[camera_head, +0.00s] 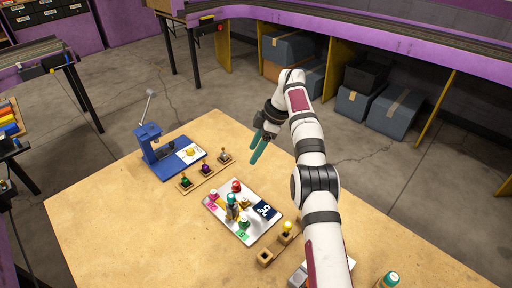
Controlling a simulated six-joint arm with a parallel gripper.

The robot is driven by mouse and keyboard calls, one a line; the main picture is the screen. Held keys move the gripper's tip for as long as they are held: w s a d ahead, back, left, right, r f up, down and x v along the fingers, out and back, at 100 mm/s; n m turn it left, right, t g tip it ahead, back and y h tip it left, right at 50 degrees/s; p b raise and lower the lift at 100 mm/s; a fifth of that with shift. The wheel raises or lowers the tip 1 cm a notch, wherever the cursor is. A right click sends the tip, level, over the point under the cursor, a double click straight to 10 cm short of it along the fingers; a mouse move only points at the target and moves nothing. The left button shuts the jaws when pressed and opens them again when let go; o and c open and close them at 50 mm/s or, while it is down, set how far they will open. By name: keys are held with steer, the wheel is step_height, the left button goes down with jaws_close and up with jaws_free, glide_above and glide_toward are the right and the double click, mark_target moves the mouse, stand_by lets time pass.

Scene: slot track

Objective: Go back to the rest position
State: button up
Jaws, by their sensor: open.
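My gripper (262,146) hangs above the far side of the wooden table (110,215), with its two teal fingers pointing down. The fingers are apart and nothing shows between them. My white arm rises from the bottom of the picture and bends over at the top. The gripper is above and to the right of the small rack and the metal tray, apart from both.
A silver tray (221,222) holds several small coloured pieces. A blue press (155,150) stands at the left, beside a wooden rack (207,174) of small pieces. A wooden block with holes (265,256) lies nearer. A green-capped bottle (390,279) stands at lower right.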

steer(key=shift+d+r, duration=0.15)
steer(key=shift+r, duration=0.3)
steer(key=s+d+r+m+h, duration=0.1)
steer(key=s+d+r+m, duration=0.2)
steer(key=s+r+m, duration=1.1)
steer(key=s+d+f+m, duration=0.1)
steer(key=s+f+m, duration=0.2)
steer(key=s, duration=0.7)
steer(key=s+d+f+m+h, duration=0.1)
steer(key=s+f+m, duration=0.2)
steer(key=s, duration=0.7)
steer(key=s+d+f+m, duration=0.1)
steer(key=s+f+m, duration=0.2)
steer(key=s, duration=0.7)
steer(key=shift+m+h, duration=0.3)
steer(key=shift+m, duration=0.1)
